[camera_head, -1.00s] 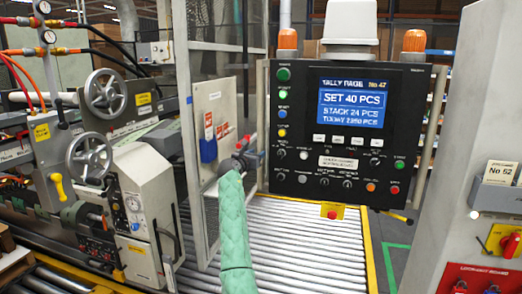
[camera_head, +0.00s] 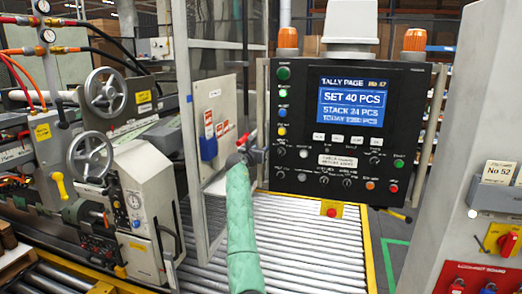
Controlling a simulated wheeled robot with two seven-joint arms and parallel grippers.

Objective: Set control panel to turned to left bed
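The black control panel (camera_head: 300,160) stands at centre right, facing me. Its blue screen (camera_head: 352,102) reads "SET 40 PCS" under "TALLY PAGE". Coloured buttons run down its left side, and a row of small dark knobs (camera_head: 324,179) lies along its lower part. Which knob bears the bed label is too small to read. My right arm, in a green quilted sleeve, rises from the bottom centre. My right gripper (camera_head: 250,155) is small and dark, at the panel's lower left edge. Whether it touches the panel or is open cannot be told. My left gripper is out of view.
A roller conveyor (camera_head: 310,235) runs below the panel, with a yellow edge. A wire-mesh guard post and a machine with handwheels (camera_head: 90,158) stand at the left. A grey cabinet (camera_head: 452,150) with a red lockout board (camera_head: 470,277) stands at the right.

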